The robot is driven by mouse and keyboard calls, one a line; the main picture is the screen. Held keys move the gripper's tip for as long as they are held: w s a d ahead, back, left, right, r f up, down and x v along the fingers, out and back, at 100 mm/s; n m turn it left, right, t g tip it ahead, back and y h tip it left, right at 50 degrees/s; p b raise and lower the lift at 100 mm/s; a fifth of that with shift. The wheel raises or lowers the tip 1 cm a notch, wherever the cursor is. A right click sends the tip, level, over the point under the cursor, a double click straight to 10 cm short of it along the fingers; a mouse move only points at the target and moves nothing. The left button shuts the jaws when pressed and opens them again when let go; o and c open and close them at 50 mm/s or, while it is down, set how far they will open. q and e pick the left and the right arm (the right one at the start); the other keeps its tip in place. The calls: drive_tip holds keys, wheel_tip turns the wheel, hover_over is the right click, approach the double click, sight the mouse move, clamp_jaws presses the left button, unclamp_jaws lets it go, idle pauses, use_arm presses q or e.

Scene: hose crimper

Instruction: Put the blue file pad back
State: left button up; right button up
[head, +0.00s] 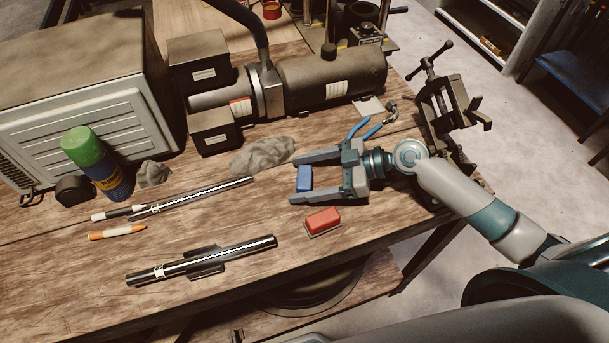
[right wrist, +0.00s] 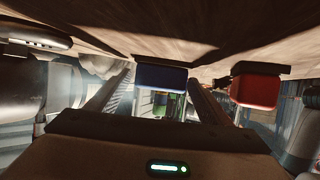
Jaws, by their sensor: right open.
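The blue file pad (head: 304,179) lies on the wooden workbench, between the two fingers of my right gripper (head: 292,180). The gripper is open, with visible space between the pad and the fingers in the head view. In the right wrist view the blue pad (right wrist: 161,76) shows between the fingertips (right wrist: 160,84). A red pad (head: 323,219) sits on a dark base just in front of the gripper. It also shows in the right wrist view (right wrist: 256,91), to the right of the fingers. My left gripper is in neither view.
Two dark tubes (head: 203,260) and two markers (head: 117,232) lie on the left of the bench (head: 60,290). A green-capped can (head: 97,163) stands near a grey box.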

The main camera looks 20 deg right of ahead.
drive_tip(key=shift+r, duration=0.1)
drive_tip(key=shift+s+d, duration=0.2)
drive_tip(key=shift+d, duration=0.3)
drive_tip(key=b+v, duration=0.5)
drive_tip(key=v, duration=0.5)
drive_tip(key=shift+r, duration=0.1)
drive_tip(key=shift+s+d+r, duration=0.1)
drive_tip(key=shift+d+r, duration=0.15)
drive_tip(key=shift+d, duration=0.1)
drive_tip(key=shift+r, duration=0.1)
